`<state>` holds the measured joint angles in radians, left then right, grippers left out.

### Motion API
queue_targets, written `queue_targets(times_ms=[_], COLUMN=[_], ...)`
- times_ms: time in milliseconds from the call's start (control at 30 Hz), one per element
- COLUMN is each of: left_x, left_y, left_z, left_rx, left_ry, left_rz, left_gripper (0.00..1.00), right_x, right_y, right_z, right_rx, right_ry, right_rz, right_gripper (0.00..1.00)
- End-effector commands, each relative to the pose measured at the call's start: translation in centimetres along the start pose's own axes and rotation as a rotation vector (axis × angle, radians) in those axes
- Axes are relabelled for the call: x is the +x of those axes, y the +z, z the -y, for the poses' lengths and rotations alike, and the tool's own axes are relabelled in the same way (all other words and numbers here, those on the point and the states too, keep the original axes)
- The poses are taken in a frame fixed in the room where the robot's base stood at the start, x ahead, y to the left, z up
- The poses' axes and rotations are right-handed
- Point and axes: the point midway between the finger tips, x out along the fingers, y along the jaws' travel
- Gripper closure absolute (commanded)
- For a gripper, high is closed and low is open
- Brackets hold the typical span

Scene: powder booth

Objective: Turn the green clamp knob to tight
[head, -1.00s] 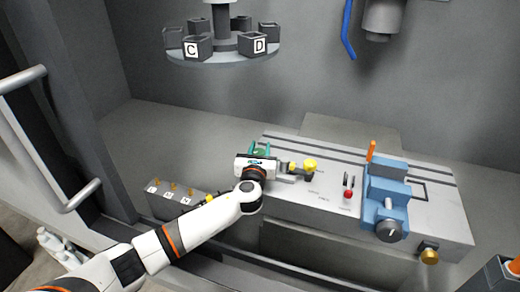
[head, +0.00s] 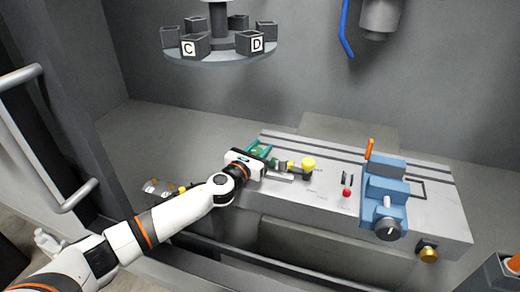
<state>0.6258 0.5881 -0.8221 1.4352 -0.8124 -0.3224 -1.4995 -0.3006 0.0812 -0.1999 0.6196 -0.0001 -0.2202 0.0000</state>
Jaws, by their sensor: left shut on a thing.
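The green clamp knob (head: 261,148) is at the left end of the grey machine bed, partly hidden by my left gripper. My left gripper (head: 258,153) is on the knob, with its fingers shut around it; the fingertips are hard to make out. The gripper's white body is tilted in the head view. My right gripper is not in view.
A yellow-knobbed lever (head: 308,164) stands just right of the gripper. A red knob (head: 347,192) and a blue vise (head: 385,200) with an orange handle sit further right. A carousel (head: 222,50) with lettered dark boxes hangs above.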

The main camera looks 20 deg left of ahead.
Motion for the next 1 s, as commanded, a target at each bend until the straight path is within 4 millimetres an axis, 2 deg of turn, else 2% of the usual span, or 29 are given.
queue_targets(times_ms=[33, 67, 100, 367, 533, 1000], left_x=[0.0, 0.0, 0.0, -0.1, -1.2, -10.0], left_y=[0.0, 0.0, 0.0, 0.0, 0.1, 0.3], left_z=[0.0, 0.0, 0.0, 0.0, 0.1, 0.1], left_rx=[0.000, 0.000, 0.000, 0.000, 0.001, 0.001], left_ry=[-0.001, -0.001, -0.001, -0.001, -0.001, -0.001], left_rz=[0.001, 0.001, 0.001, 0.001, 0.001, 0.002], left_gripper=[0.89, 0.61, 0.57, 0.57, 0.57, 0.57], right_x=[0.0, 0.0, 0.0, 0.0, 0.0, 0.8], right_y=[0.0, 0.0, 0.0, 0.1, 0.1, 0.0], right_z=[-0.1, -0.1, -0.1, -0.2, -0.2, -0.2], right_rx=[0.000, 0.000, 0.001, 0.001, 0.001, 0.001], right_ry=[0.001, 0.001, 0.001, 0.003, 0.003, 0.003], right_rz=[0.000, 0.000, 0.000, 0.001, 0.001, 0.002], right_gripper=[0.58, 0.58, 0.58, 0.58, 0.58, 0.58])
